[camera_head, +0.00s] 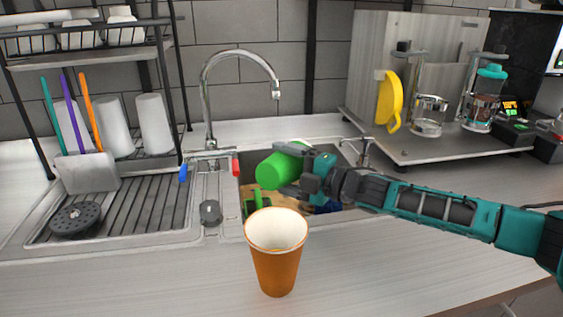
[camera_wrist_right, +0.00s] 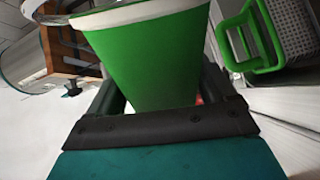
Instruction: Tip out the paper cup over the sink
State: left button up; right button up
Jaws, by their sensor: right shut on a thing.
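A green paper cup (camera_head: 273,171) with a white rim is held above the sink (camera_head: 246,158), tipped onto its side. Its closed base faces the front left in the head view, and its rim points to the back. My right gripper (camera_head: 291,172) is shut around the cup's body. In the right wrist view the green cup (camera_wrist_right: 152,62) fills the space between the fingers of the gripper (camera_wrist_right: 160,95), rim at the top. The cup's inside is hidden. An orange paper cup (camera_head: 276,262) stands upright on the counter in front of the sink. My left gripper is out of view.
A tall faucet (camera_head: 208,92) rises behind the sink. A green basket-like item (camera_head: 254,199) sits in the sink. A dish rack (camera_head: 160,45) and draining board (camera_head: 135,209) are at the left. A raised tray (camera_head: 437,150) with glassware stands back right. The front counter right of the orange cup is clear.

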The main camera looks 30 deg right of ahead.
aim_at(300, 142)
jog(key=n, duration=0.1)
jog(key=f+n, duration=0.1)
jog(key=n, duration=0.1)
jog(key=shift+f+n+b, duration=0.3)
jog(key=shift+n, duration=0.6)
jog(key=n+b, duration=0.1)
jog(key=n, duration=0.1)
jog(key=w+d+r+n+b, duration=0.1)
jog(key=n, duration=0.2)
jog(key=d+n+b, duration=0.1)
jog(key=n, duration=0.1)
jog(key=shift+w+d+r, duration=0.15)
jog(key=shift+w+r, duration=0.05)
jog(key=shift+r, duration=0.2)
jog(key=r+n, duration=0.1)
jog(key=n, duration=0.1)
jog(key=w+d+r+n, duration=0.1)
jog(key=d+r+n+p, duration=0.1)
jog(key=n, duration=0.1)
jog(key=shift+w+d+r+n, duration=0.2)
jog(key=shift+w+r+n, duration=0.1)
jog(key=shift+r, duration=0.1)
jog(key=shift+w+d+r+n, duration=0.25)
jog(key=shift+r+n, duration=0.1)
jog(key=shift+n, duration=0.25)
jog(key=shift+w+d+r+n, duration=0.1)
jog(key=shift+d+r+n, duration=0.2)
jog(key=shift+n, duration=0.3)
